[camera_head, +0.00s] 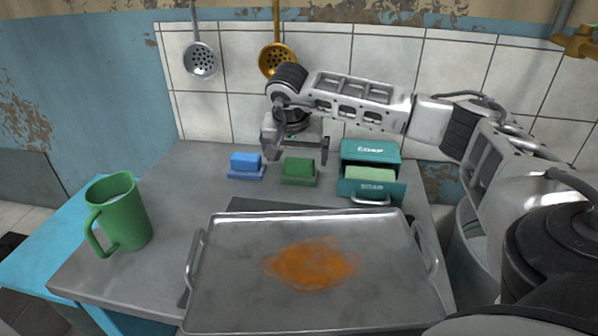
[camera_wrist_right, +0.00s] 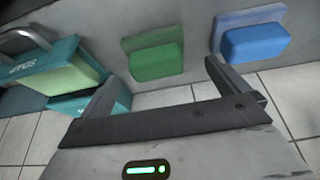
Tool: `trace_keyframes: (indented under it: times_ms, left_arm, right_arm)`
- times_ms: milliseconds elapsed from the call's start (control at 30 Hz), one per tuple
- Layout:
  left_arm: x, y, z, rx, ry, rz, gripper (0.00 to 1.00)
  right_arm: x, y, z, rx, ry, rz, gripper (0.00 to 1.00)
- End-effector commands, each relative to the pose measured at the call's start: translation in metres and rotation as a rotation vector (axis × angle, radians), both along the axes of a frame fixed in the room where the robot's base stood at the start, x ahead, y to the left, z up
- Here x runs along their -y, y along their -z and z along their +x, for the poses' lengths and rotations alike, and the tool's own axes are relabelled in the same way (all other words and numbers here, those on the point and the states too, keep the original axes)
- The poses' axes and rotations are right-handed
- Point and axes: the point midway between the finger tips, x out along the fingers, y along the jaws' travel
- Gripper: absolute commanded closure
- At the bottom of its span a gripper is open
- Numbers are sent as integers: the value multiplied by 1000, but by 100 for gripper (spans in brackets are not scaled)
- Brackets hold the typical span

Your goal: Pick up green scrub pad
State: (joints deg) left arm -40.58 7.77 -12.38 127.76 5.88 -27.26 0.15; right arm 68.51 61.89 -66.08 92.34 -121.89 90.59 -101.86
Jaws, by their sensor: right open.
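The green scrub pad (camera_head: 299,170) lies on the grey counter behind the tray, between a blue pad and a teal soap box. It also shows in the right wrist view (camera_wrist_right: 156,61), ahead of the fingers and apart from them. My right gripper (camera_head: 296,157) is open and empty, above and around the green pad's place in the head view, with its fingers pointing down. In the right wrist view its two fingers (camera_wrist_right: 160,88) are spread wide with nothing between them. My left gripper is not in view.
A blue pad (camera_head: 246,165) sits left of the green one. The teal soap box (camera_head: 371,153) with an open drawer stands to the right. A metal tray (camera_head: 225,270) with an orange stain fills the front. A green mug (camera_head: 122,212) stands at left. Ladles hang on the tiled wall behind.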

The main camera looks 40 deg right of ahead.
Motion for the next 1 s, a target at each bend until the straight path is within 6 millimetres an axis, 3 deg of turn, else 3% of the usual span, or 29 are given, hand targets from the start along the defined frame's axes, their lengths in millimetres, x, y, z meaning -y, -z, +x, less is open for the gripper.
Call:
trace_keyframes:
  times_ms: [300, 567, 600, 767, 1000]
  left_arm:
    - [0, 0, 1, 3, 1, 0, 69]
    - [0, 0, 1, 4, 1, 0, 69]
    - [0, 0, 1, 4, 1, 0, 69]
    - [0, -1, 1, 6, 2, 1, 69]
    - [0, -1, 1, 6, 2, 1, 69]
  right_arm:
    - [17, 40, 7, -3, 1, 0, 0]
    - [19, 43, 8, -1, 0, 0, 0]
    - [19, 43, 8, -1, 0, 0, 3]
    - [18, 43, 8, -1, 0, 0, 46]
    - [18, 42, 8, -1, 0, 0, 46]
